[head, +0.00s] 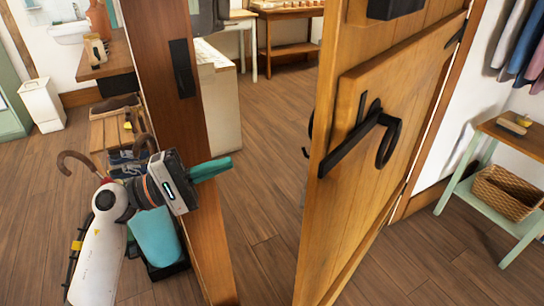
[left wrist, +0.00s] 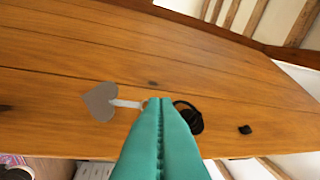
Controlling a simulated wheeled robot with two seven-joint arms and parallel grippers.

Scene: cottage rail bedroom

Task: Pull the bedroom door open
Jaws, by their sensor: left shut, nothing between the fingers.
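The wooden bedroom door (head: 345,225) stands ajar, with a wide gap between its free edge and the door post (head: 165,90). A black lever handle (head: 362,137) is on its near face, and a bit of black hardware shows past its edge. My left gripper (head: 228,162) has teal fingers, shut and empty, in the doorway by the post, apart from the door. In the left wrist view, the shut fingertips (left wrist: 160,101) point at a planked wooden face (left wrist: 150,55) with a black ring-shaped fitting (left wrist: 188,116) and a grey heart ornament (left wrist: 100,101). My right gripper is not in view.
Beyond the gap are bare floorboards (head: 265,170) and a pale cabinet (head: 218,100). Left of the post are a wooden crate (head: 108,128) and a white bin (head: 42,105). At right a small table (head: 515,135) holds a basket (head: 505,190) below hanging clothes (head: 520,45).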

